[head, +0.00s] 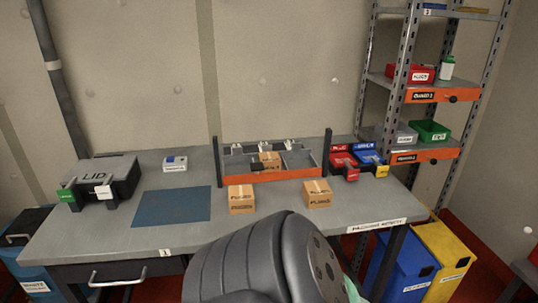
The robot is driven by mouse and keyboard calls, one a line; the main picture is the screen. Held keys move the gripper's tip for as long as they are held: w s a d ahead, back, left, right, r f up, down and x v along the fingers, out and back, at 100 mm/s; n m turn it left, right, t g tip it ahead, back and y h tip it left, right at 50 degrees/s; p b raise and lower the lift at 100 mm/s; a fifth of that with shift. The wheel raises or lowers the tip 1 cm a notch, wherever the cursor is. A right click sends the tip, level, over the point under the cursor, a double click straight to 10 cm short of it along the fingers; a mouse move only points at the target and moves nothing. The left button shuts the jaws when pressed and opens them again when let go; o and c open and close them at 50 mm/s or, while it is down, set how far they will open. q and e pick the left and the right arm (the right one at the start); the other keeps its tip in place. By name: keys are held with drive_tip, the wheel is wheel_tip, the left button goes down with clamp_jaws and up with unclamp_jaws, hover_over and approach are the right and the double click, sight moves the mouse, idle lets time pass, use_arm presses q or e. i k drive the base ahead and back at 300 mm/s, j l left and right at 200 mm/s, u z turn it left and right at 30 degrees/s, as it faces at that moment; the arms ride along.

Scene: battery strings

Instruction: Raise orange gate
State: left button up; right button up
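The orange gate (285,175) is a low orange strip along the front of a grey compartmented tray (240,150) on the workbench. It sits low, close to the bench top, between two dark upright posts, a left one (217,162) and a right one (326,155). A brown box (269,160) stands in the tray's middle behind the gate, with a small dark piece beside it. Neither of my grippers shows. A dark link of one of my arms fills the bottom middle, in front of the bench edge.
Two brown boxes, left (241,199) and right (317,194), stand in front of the gate. Red (343,165) and blue (370,160) bins are right of it. A blue mat (172,207) and a black case (110,176) lie left. A shelf rack (398,75) stands right.

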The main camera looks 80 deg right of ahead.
sight(256, 177)
drive_tip(key=z, duration=2.75)
